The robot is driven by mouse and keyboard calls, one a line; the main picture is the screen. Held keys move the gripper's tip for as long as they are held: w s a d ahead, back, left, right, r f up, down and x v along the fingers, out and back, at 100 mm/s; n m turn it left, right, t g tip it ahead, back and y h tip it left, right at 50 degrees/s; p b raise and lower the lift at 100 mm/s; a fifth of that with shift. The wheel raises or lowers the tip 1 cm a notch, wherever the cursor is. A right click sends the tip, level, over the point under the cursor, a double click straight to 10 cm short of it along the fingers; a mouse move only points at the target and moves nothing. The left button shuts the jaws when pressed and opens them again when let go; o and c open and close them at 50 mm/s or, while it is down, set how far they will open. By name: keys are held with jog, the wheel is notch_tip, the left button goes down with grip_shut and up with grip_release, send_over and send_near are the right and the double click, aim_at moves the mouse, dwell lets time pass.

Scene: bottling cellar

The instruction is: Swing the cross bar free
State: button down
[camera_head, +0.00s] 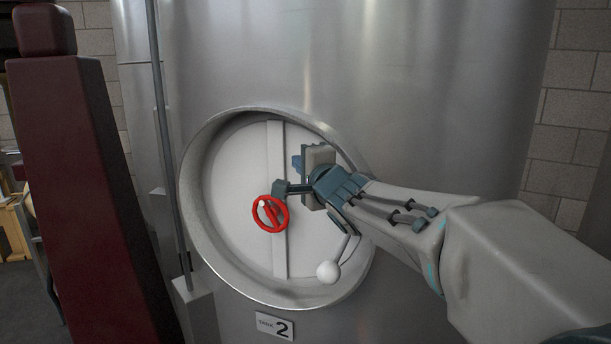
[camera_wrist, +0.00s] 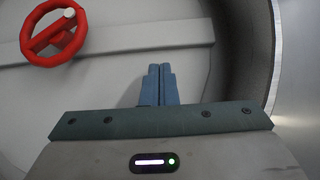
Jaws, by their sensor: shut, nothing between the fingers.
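The cross bar (camera_head: 276,150) stands upright, pale grey, across the white round hatch door (camera_head: 232,165) of a steel tank. A red handwheel (camera_head: 269,213) sits in front of it, near its middle. In the wrist view the bar (camera_wrist: 105,62) runs sideways, with its end near the hatch rim and the red wheel (camera_wrist: 54,38) at upper left. My gripper (camera_head: 297,163) is right of the bar, above the wheel's level, fingers pointing left. Its two blue fingers (camera_wrist: 158,70) are together and empty, close to the bar's edge; I cannot tell whether they touch it.
The raised hatch rim (camera_head: 190,190) surrounds the door. A lever with a white ball (camera_head: 327,271) sits at the lower right of the hatch, below my arm. A plate reading tank 2 (camera_head: 274,327) is underneath. A dark red padded upright (camera_head: 85,190) stands at left.

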aim_at(286, 153)
jog(key=shift+b+x, duration=0.45)
jog(key=shift+x, duration=1.6)
jog(key=shift+r+p, duration=0.15)
jog(key=shift+p, duration=0.2)
